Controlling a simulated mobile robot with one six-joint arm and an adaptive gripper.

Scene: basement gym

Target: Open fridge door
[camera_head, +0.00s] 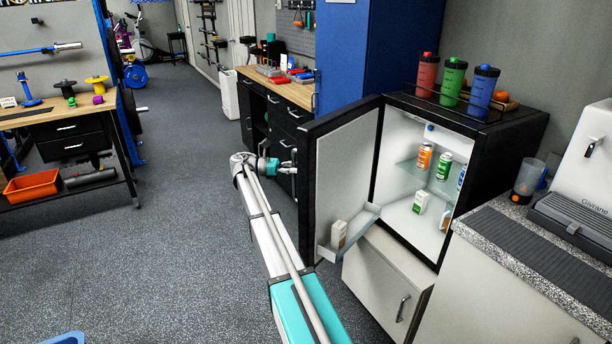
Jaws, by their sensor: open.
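The small black fridge (455,165) stands on a pale cabinet, with its lit white interior showing. Its door (345,165) stands wide open, swung out to the left, with its inner side and a door shelf facing the camera. My gripper (291,164) is open at the left, by the outer side of the door near its free edge. The door's outer face and any handle on it are hidden, and I cannot tell whether the gripper touches the door. Cans (425,158) and a small carton (420,202) stand inside, and another carton (339,234) sits on the door shelf.
Red, green and blue bottles (453,82) stand on top of the fridge. A stone-topped counter (520,265) is at the right. A wooden workbench (290,93) and blue cabinet (375,45) stand behind the door.

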